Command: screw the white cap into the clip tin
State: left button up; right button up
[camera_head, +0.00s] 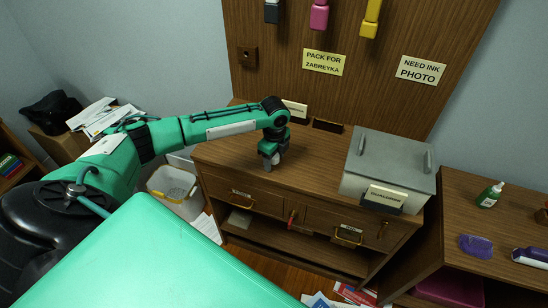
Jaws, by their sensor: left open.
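My left gripper (270,162) points down at the top of the wooden cabinet (322,160), near its left front part. It is open. A small pale shape shows at its fingertips, but I cannot tell whether it is a finger pad or the white cap. I cannot make out a white cap or a clip tin anywhere else in this view. They are too small to tell or hidden behind the gripper. My right gripper is not in view.
A grey metal box (388,160) with side handles stands on the cabinet's right end. A lower side table (490,222) holds a green bottle (490,195) and a purple item (476,246). A white bin (174,190) stands left of the cabinet. The cabinet's middle is clear.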

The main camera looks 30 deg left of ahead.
pick_arm(q)
jog(key=c, duration=1.1)
jog(key=shift+r, duration=0.1)
jog(key=shift+c, duration=0.2)
